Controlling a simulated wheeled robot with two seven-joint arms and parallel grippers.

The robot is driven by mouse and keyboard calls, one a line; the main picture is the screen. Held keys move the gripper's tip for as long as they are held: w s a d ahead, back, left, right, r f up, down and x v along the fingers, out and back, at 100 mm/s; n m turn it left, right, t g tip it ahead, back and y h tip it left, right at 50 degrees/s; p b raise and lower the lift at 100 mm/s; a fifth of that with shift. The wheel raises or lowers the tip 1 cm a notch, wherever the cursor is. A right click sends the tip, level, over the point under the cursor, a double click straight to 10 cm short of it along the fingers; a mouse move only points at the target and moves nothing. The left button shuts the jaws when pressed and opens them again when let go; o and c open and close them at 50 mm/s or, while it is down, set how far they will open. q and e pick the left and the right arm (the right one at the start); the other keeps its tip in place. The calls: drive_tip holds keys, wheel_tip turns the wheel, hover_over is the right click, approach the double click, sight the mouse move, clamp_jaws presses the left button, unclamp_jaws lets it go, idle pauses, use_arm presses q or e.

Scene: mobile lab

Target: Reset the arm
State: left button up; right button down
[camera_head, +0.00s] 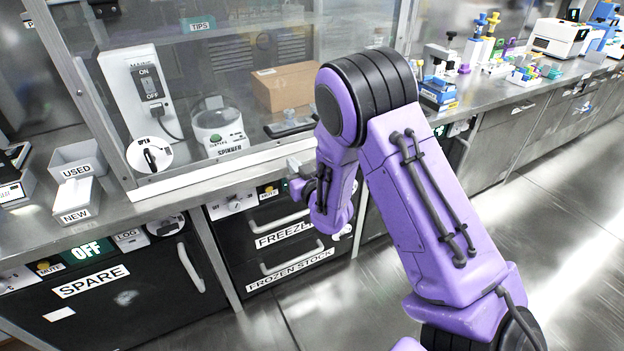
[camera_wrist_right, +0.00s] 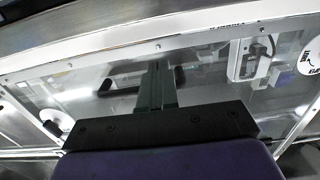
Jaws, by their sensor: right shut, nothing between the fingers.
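My purple right arm (camera_head: 430,190) comes in from the lower right in the head view. It rises to a black-banded elbow, and its forearm bends down in front of the glass-fronted cabinet (camera_head: 160,188). Its gripper is hard to make out there. In the wrist view the right gripper (camera_wrist_right: 157,85) has its dark fingers together with nothing between them. The fingers point toward the glass and metal frame of the cabinet. I cannot tell how far they are from it. My left arm and gripper are not in view.
Behind the glass stand a switch box (camera_head: 143,90), a spinner (camera_head: 219,128) and a cardboard box (camera_head: 285,89). USED (camera_head: 78,160) and NEW (camera_head: 76,200) trays sit on the left counter. Freezer drawers (camera_head: 290,261) are below. Open floor (camera_head: 560,240) lies right of my arm.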

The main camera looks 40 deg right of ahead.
drive_tip(key=s+a+f+m+g, duration=0.2)
drive_tip(key=s+a+f+g, duration=0.2)
drive_tip(key=s+f, duration=1)
drive_tip(key=s+a+f+m+g+p, duration=0.1)
drive_tip(key=s+a+f+g, duration=0.3)
drive_tip(key=s+f+g, duration=0.6)
drive_tip(key=s+f+m, duration=0.1)
drive_tip(key=s+f, duration=0.3)
drive_tip(key=s, duration=0.7)
drive_tip(key=shift+s, duration=0.4)
